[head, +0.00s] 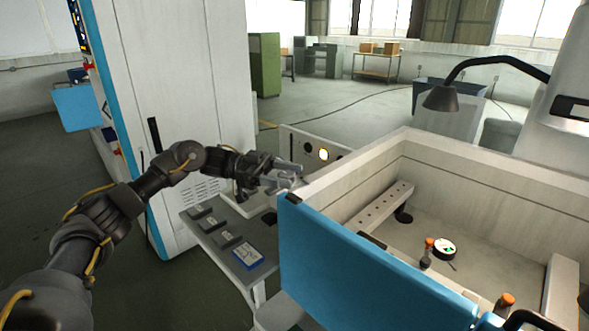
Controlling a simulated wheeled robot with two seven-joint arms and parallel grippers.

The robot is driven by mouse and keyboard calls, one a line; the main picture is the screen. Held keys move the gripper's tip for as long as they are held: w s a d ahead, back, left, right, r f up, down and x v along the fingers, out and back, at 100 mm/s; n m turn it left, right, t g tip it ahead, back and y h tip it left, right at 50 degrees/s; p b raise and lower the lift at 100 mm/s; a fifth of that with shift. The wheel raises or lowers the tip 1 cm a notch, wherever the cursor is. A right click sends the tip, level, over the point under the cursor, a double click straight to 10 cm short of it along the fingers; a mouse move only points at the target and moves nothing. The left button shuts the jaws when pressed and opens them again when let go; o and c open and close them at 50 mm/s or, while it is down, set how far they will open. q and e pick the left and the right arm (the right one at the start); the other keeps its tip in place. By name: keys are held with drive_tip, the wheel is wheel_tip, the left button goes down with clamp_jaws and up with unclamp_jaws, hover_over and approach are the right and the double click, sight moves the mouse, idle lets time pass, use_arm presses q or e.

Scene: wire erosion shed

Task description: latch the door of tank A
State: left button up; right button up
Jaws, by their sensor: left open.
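The tank (480,165) is a pale open-topped box on the right, with a blue door (365,265) across its near side. The door stands upright along the tank's front; I cannot tell whether it is fully against the frame. A small dark fitting (292,198) sits at the door's upper left corner; I cannot tell whether it is the latch. No letter marking the tank is readable. My left gripper (292,176) is open and empty, just beyond and above that corner, with its fingers pointing right. My right gripper is not in view.
A grey side table (205,228) with small blocks and a blue-edged card (247,256) stands left of the door. A tall white cabinet (190,75) rises behind my left arm.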

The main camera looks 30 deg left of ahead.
use_arm(q)
drive_tip(key=shift+w+d+p, duration=0.15)
drive_tip(key=shift+d+p, duration=0.15)
drive_tip(key=shift+d, duration=0.8)
drive_tip(key=c, duration=1)
